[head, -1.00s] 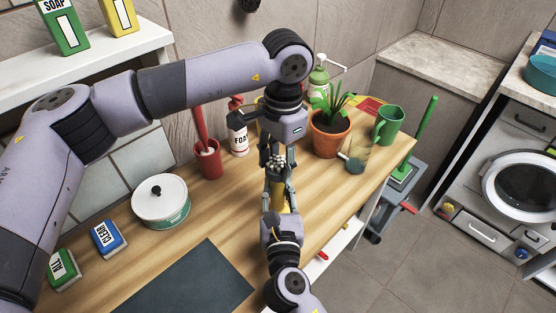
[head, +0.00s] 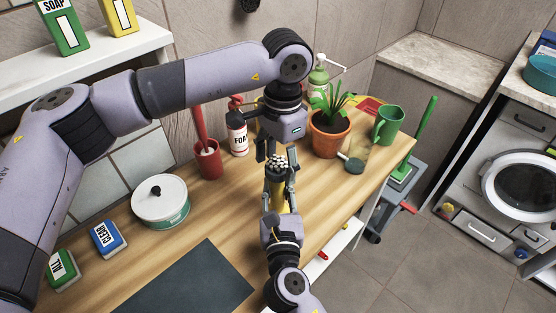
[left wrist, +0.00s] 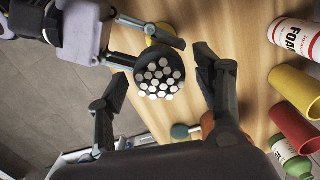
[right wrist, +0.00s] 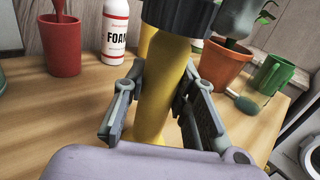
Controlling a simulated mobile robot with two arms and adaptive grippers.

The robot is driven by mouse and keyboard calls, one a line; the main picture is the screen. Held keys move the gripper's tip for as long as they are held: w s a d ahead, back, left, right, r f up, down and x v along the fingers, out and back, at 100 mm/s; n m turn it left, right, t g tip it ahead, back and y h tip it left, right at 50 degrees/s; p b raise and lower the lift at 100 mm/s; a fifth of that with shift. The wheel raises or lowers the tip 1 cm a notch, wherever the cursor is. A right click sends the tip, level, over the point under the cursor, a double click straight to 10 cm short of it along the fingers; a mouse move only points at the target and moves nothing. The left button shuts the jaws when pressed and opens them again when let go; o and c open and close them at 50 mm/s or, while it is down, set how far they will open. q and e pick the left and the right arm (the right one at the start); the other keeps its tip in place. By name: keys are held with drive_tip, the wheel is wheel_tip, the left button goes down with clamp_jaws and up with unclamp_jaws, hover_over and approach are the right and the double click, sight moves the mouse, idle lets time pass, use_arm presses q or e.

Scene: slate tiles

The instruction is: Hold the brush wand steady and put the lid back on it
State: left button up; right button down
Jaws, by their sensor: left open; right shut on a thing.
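The brush wand has a yellow body (right wrist: 160,95), held upright in my right gripper (head: 279,186), whose fingers are shut around it. On its top sits a dark round cap (right wrist: 180,14), apparently the lid, with white tufts on its upper face; it also shows in the left wrist view (left wrist: 160,77). It looks seated straight, though I cannot tell how tightly. My left gripper (head: 271,150) is open and empty just above the cap, its fingers apart on either side in the left wrist view. Whether the wand's foot touches the table is hidden.
A white pot (head: 160,201) and a dark mat (head: 185,285) lie left. The wooden table between is clear.

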use_arm(q)
drive_tip(key=shift+r, duration=2.2)
drive_tip(key=shift+c, duration=0.3)
